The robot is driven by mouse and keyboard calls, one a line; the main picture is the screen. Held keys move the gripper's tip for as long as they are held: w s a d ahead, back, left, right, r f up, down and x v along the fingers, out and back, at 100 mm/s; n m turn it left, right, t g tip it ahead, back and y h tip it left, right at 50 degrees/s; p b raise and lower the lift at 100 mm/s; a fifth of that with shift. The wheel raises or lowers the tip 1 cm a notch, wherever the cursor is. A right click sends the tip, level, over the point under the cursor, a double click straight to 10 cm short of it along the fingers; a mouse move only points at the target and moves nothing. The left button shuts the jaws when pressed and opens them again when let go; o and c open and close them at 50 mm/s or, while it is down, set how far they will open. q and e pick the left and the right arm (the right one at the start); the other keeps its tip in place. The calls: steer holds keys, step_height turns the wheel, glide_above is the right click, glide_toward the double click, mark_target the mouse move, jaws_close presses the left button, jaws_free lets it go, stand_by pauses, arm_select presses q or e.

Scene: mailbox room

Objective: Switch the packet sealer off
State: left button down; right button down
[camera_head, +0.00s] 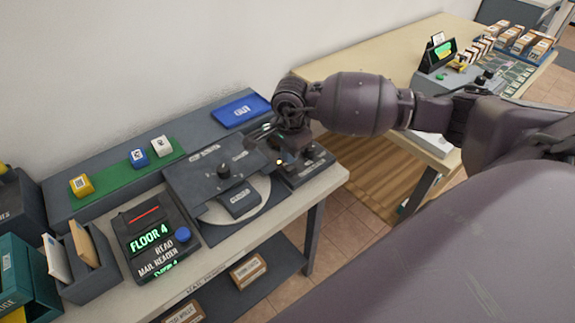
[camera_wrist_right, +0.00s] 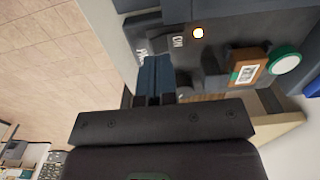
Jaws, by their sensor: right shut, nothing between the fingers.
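A dark grey device, which I take to be the packet sealer (camera_head: 318,164), stands at the right end of the mail table. My left gripper is not in view.
A blue tray (camera_head: 241,110) and a green strip (camera_head: 120,172) with small blocks lie behind. A wooden table (camera_head: 385,62) stands to the right.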

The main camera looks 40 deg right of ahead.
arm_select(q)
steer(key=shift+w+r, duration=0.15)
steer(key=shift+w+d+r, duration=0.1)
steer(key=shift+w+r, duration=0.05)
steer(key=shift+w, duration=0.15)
arm_select(e)
steer(key=shift+f, duration=0.1)
steer(key=shift+f, duration=0.25)
arm_select(q)
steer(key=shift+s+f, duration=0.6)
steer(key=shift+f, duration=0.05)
steer(key=shift+b, duration=0.3)
arm_select(e)
steer(key=shift+f, duration=0.15)
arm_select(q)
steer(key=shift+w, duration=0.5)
arm_select(e)
steer(key=shift+f, duration=0.25)
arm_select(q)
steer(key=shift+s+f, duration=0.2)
arm_select(e)
steer(key=shift+f, duration=0.2)
